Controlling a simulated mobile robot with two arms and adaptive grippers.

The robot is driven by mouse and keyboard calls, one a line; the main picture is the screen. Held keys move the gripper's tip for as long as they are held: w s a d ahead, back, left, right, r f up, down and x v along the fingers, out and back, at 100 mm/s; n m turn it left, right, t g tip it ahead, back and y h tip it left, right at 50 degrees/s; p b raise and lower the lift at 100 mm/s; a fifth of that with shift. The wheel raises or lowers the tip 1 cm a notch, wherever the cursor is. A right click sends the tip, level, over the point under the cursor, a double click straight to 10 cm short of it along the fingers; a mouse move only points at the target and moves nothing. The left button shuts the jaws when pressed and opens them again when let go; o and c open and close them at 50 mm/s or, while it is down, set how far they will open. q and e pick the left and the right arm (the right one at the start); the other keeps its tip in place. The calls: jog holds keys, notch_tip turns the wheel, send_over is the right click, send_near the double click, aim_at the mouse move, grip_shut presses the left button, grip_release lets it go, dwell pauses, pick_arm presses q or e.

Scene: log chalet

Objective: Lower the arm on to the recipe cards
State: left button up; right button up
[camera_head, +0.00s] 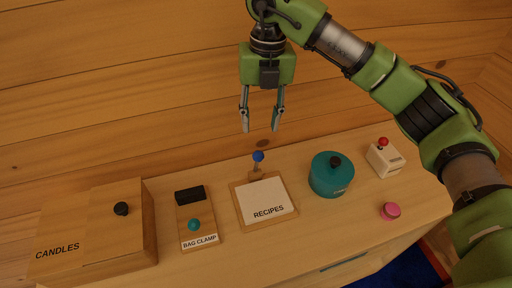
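The recipe holder (243,217) is a wooden board with white cards (266,198) marked RECIPES. Its arm with a blue ball knob (258,156) stands up at the board's back edge, clear of the cards. My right gripper (261,128) is open and empty, pointing down above and just behind the blue knob in the picture, apart from it. My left gripper is not in view.
A wooden CANDLES box (80,230) and a BAG CLAMP board (200,228) with a teal knob lie to the left. A teal lidded pot (328,180), a white box with a red knob (385,161) and a pink knob-like piece (390,211) are to the right. A log wall rises behind.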

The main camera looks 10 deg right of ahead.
aim_at(259, 152)
jog(key=f, duration=0.2)
jog(key=s+f+p, duration=0.1)
jog(key=f+p, duration=0.1)
jog(key=f, duration=0.1)
jog(key=shift+s+a+f, duration=0.15)
jog(key=shift+s+f, duration=0.1)
jog(key=shift+f, duration=0.1)
jog(key=f, duration=0.1)
jog(key=f+p, duration=0.1)
jog(key=f, duration=0.1)
jog(key=shift+w+a+f, duration=0.1)
jog(key=shift+w+f, duration=0.15)
jog(key=shift+f, duration=0.1)
notch_tip(259, 152, down, 3)
jog(key=shift+a+f+p, duration=0.1)
jog(key=shift+f+p, duration=0.05)
jog(key=shift+p, duration=0.45)
jog(key=shift+f, duration=0.1)
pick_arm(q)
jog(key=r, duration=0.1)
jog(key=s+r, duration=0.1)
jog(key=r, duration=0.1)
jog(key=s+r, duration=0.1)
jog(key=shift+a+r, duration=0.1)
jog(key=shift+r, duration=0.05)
pick_arm(e)
grip_shut()
